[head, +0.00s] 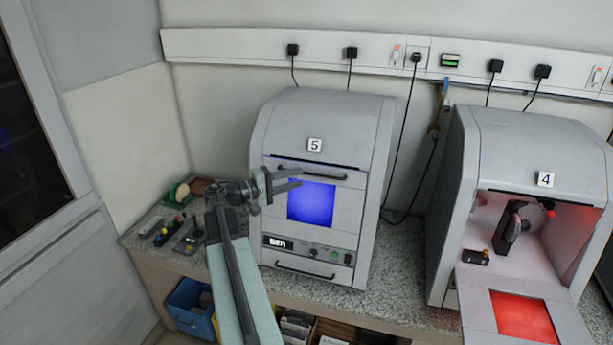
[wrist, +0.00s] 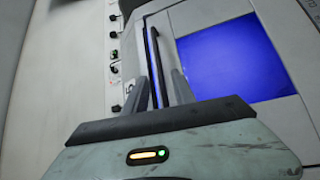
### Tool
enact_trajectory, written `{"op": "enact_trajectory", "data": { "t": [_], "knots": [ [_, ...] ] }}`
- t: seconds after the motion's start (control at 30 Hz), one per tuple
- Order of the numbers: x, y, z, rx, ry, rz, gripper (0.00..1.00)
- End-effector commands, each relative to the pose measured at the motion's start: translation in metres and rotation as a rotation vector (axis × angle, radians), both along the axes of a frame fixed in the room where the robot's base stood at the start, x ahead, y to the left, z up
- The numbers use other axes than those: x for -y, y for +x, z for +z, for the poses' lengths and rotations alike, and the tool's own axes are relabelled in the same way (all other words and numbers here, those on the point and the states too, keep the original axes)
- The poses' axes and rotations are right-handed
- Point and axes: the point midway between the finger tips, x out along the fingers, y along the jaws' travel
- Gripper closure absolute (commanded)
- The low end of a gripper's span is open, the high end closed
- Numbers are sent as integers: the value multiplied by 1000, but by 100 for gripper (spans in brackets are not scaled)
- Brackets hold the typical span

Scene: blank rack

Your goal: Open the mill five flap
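Mill five (head: 318,120) is a grey cabinet labelled 5 on the bench. Its flap (head: 348,215) is closed, with a glowing blue window (head: 310,203) and a dark bar handle (head: 325,176) along its top edge. My gripper (head: 297,179) is in front of the flap's upper left part, near the handle's left end. In the wrist view, my gripper (wrist: 160,82) is open, and the handle (wrist: 154,62) shows between the two fingers. I cannot tell whether the fingers touch it. The blue window (wrist: 232,58) is to the right there.
Mill four (head: 520,140) stands to the right with its flap (head: 540,315) hanging open and a red-lit inside. A second handle (head: 305,272) is low on mill five. Small items lie on the bench (head: 145,228) at left. A blue bin (head: 190,308) is below.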

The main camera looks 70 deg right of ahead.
Motion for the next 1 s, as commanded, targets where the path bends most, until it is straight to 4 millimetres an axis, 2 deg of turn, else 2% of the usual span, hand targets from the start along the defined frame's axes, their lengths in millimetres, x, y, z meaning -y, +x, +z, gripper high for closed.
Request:
{"op": "enact_trajectory", "data": {
  "t": [0.1,0.23,0.57,0.6,0.7,1.0],
  "knots": [
    [17,-16,-1,1,1,-3,68],
    [30,-27,-1,1,1,-1,68],
    [36,-32,-1,1,1,0,68],
    [36,-32,-1,1,1,0,74],
    [36,-32,-1,1,1,0,100],
    [35,-31,-1,1,1,0,100]
  ]
}}
